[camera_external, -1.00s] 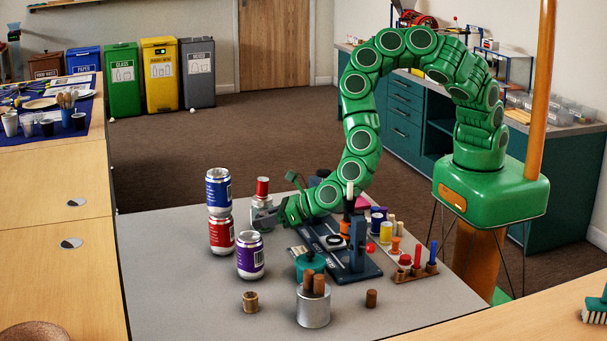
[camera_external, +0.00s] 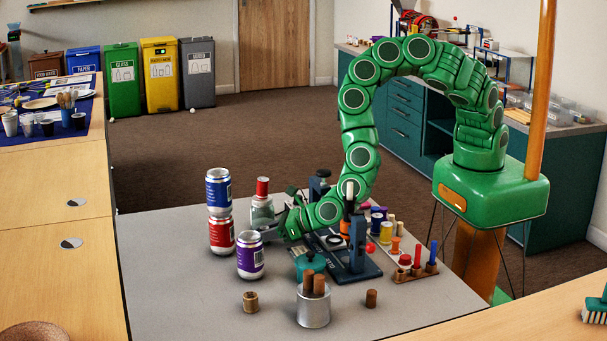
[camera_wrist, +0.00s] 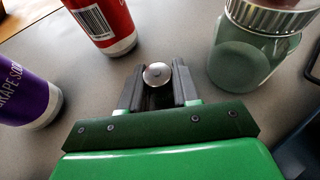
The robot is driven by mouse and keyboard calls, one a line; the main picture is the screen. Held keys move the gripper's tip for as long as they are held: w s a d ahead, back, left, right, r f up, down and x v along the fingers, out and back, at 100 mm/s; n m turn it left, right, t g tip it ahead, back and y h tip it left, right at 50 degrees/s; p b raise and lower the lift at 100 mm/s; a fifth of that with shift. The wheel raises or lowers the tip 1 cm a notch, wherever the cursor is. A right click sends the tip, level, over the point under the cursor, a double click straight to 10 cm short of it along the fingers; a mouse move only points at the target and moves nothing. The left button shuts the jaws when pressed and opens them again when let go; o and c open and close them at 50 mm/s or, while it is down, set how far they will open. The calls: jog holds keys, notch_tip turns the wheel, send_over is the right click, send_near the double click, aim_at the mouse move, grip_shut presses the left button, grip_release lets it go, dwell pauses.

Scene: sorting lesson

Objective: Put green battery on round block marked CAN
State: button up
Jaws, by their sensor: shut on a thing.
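My gripper (camera_external: 272,235) is low over the grey table, between the purple can and the glass jar. In the wrist view my gripper (camera_wrist: 158,88) is shut on a small upright round thing with a silver end, which looks like the battery (camera_wrist: 157,74). Its side is hidden between the fingers, so I cannot see its green colour or whether it touches the table. I cannot make out any round block marked CAN in either view.
A purple can (camera_external: 250,256) stands close left of my gripper, with a blue can (camera_external: 218,190) stacked on a red can (camera_external: 221,235) behind it. A glass jar (camera_external: 262,212) is just behind. A dark blue stand (camera_external: 357,262) is at right. The front left table is clear.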

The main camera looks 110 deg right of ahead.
jog(key=o, duration=1.1)
jog(key=shift+c, duration=0.2)
jog(key=shift+s+r, duration=0.1)
jog(key=shift+s, duration=0.05)
jog(key=v, duration=0.8)
jog(key=shift+s+a+r, duration=0.1)
jog(key=shift+v, duration=1)
jog(key=shift+s+a+r, duration=0.3)
jog(key=shift+s, duration=0.2)
